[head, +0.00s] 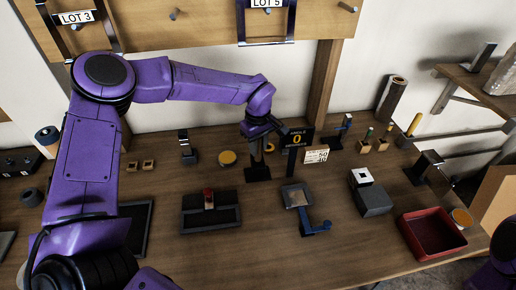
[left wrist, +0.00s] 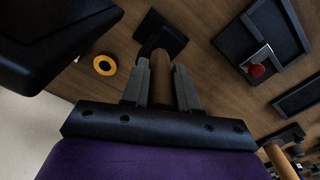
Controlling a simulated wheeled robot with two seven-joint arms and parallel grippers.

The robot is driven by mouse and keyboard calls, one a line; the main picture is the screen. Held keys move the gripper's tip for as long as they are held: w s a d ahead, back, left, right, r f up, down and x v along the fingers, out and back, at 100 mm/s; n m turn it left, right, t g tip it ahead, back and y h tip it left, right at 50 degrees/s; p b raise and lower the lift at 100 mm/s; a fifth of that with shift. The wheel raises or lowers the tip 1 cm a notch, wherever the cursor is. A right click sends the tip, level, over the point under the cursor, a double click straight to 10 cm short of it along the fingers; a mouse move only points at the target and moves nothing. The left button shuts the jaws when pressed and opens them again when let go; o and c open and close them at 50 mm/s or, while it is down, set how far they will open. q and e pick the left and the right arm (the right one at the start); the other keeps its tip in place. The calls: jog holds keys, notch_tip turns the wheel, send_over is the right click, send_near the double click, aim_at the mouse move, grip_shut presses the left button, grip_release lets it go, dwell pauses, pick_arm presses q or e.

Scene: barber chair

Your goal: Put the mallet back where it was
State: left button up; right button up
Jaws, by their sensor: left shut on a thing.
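My left gripper (head: 258,143) points down at the back middle of the wooden bench. In the left wrist view my left gripper (left wrist: 161,66) is shut on a brown cylinder (left wrist: 157,43), which looks like the mallet's handle. The mallet's head cannot be made out. A black square base (head: 257,174) lies under the gripper; the left wrist view shows this base (left wrist: 170,27) around the far end of the brown cylinder. Whether the cylinder touches the base is unclear. My right gripper is out of view; only part of its arm shows at the lower right.
A yellow ring (left wrist: 104,65) lies nearby. A black tray with a red knob (head: 209,196), a blue-handled device (head: 316,228), a dark box (head: 373,200) and a red tray (head: 432,242) stand in front.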

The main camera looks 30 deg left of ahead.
pick_arm(q)
jog(key=shift+s+f, duration=0.2)
jog(key=shift+f, duration=0.5)
jog(key=shift+w+f, duration=0.1)
jog(key=shift+f, duration=0.25)
jog(key=shift+w+f, duration=0.15)
jog(key=shift+f, duration=0.1)
jog(key=o, duration=1)
notch_tip(320, 180, up, 12)
jog(key=shift+r+b, duration=0.2)
jog(key=shift+b, duration=0.5)
